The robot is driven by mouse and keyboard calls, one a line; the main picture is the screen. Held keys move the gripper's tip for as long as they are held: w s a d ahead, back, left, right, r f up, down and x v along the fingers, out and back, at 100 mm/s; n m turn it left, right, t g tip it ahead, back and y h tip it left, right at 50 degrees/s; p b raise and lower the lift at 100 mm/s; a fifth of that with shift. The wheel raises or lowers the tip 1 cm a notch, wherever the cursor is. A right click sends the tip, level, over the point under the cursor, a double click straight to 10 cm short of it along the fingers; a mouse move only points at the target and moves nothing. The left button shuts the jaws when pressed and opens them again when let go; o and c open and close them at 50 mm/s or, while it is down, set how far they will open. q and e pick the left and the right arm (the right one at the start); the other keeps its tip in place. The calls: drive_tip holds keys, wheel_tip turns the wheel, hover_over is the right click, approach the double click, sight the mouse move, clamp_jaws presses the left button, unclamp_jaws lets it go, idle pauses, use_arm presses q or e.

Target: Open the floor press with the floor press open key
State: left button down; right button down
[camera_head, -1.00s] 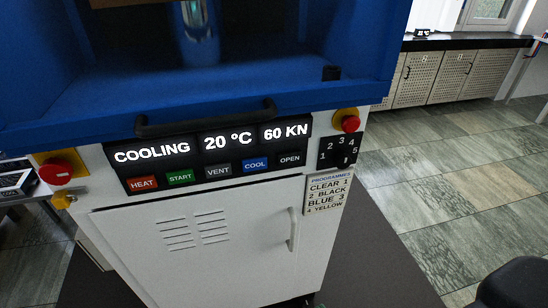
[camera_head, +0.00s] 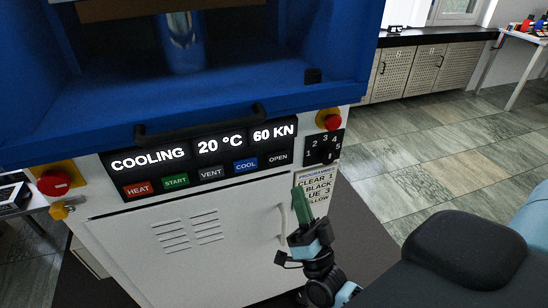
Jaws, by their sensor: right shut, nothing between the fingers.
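The floor press (camera_head: 150,255) stands in front of me, a white cabinet with a blue upper housing. Its display (camera_head: 148,161) reads COOLING, 20 °C and 60 KN. The floor press open key (camera_head: 278,158) is a dark key marked OPEN, at the right end of the row after HEAT, START, VENT and COOL. My right gripper (camera_head: 299,192) has green fingers pointing up. The fingers are shut and empty, below and slightly right of the open key, in front of the programmes label. The key is fully visible and the gripper appears apart from it. My left gripper is out of view.
Red stop buttons (camera_head: 54,183) and (camera_head: 329,120) sit at both ends of the panel. A black handle (camera_head: 200,130) juts out above the display. A number dial (camera_head: 323,147) is right of the keys. Free tiled floor (camera_head: 440,165) lies to the right.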

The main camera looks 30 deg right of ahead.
sight(278, 157)
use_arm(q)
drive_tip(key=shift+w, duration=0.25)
use_arm(e)
drive_tip(key=shift+w, duration=0.1)
